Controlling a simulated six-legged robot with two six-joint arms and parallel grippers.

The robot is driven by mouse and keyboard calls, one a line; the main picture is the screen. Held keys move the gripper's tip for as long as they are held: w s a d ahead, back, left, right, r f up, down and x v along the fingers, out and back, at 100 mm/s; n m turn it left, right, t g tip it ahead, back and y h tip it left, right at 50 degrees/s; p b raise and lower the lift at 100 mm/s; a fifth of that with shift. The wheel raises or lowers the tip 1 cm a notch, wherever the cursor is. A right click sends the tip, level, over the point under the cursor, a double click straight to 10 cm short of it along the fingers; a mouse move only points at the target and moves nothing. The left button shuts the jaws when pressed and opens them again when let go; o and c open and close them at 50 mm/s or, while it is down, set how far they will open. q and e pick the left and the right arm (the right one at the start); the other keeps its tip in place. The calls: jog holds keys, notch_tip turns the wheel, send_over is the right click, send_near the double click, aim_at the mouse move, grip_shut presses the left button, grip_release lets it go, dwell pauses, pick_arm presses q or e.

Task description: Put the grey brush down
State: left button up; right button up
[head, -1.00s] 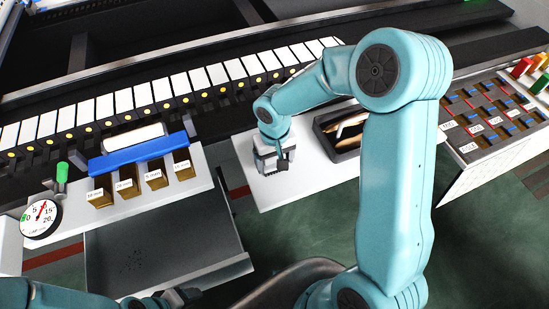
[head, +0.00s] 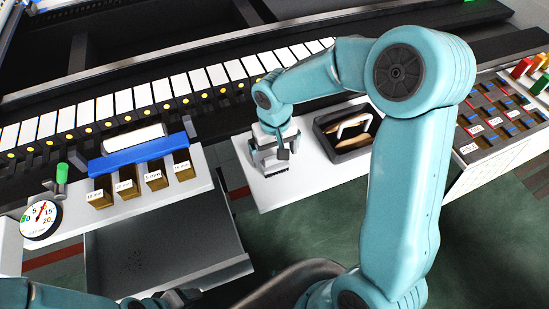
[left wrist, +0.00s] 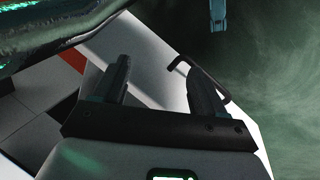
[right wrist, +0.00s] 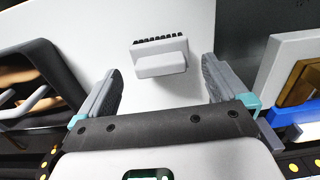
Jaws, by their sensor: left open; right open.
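The grey brush (right wrist: 160,62) lies on the white tabletop (right wrist: 190,22), its black bristles pointing away from my right wrist camera. My right gripper (head: 276,150) is open over the right-hand white table. In the right wrist view its fingers stand wide apart, one towards each side of the brush, with clear gaps between them and it. In the head view the gripper largely hides the brush. My left gripper (left wrist: 153,66) is open and empty, low at the left in the head view.
A black tray (head: 322,139) with light and brown items stands right of my right gripper. A blue-barred holder (head: 140,154) with labelled brown blocks and a dial gauge (head: 41,219) are at the left. A compartment rack (head: 480,135) is far right. The table front is clear.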

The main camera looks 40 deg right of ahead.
aim_at(275, 157)
notch_tip(275, 157, up, 8)
jog(key=shift+f, duration=0.1)
dwell(0.4)
jog(key=shift+s, duration=0.15)
